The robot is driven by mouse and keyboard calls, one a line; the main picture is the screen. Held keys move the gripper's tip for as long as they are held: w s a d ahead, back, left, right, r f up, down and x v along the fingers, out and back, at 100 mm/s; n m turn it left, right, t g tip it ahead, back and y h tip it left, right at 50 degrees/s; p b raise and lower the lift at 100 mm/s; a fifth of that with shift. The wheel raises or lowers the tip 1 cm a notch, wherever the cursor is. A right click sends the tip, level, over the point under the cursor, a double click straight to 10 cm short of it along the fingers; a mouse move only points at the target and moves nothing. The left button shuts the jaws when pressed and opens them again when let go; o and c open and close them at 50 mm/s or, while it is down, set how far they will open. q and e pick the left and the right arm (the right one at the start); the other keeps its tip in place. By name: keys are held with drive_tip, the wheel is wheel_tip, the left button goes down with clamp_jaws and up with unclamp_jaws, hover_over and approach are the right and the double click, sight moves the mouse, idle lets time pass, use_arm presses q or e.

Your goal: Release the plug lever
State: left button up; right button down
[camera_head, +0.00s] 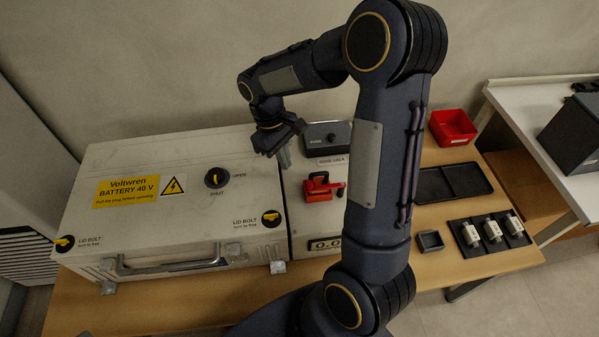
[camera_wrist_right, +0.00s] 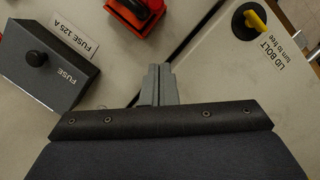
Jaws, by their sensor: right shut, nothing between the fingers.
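The red plug (camera_head: 318,190) with its red lever (camera_head: 329,185) sits on top of the light-coloured unit right of the battery box. The plug also shows at the top edge of the wrist view (camera_wrist_right: 135,12), partly cut off. My right gripper (camera_head: 285,160) points down, shut and empty, above the seam between the battery box and that unit. It is behind and left of the plug, apart from it. In the wrist view its closed fingers (camera_wrist_right: 158,82) point toward the plug. My left gripper is not in view.
The battery box (camera_head: 120,220) has a yellow-black rotary switch (camera_head: 216,178) and lid bolts (camera_head: 271,218). A dark fuse block (camera_head: 326,136) stands just right of my gripper. A red bin (camera_head: 452,127), a black tray (camera_head: 453,183) and several fuses (camera_head: 492,231) lie right of my arm.

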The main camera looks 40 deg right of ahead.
drive_tip(key=shift+x, duration=1.15)
drive_tip(key=shift+s+d+f+p, duration=0.1)
drive_tip(key=shift+s+d+p, duration=0.15)
drive_tip(key=shift+s, duration=0.7)
drive_tip(key=shift+s+d+f+p, duration=0.1)
drive_tip(key=shift+s+d, duration=0.2)
drive_tip(key=shift+s, duration=0.7)
drive_tip(key=shift+a, duration=0.1)
drive_tip(key=shift+s+a+r+n, duration=0.15)
drive_tip(key=shift+s+n, duration=0.1)
drive_tip(key=shift+n, duration=0.15)
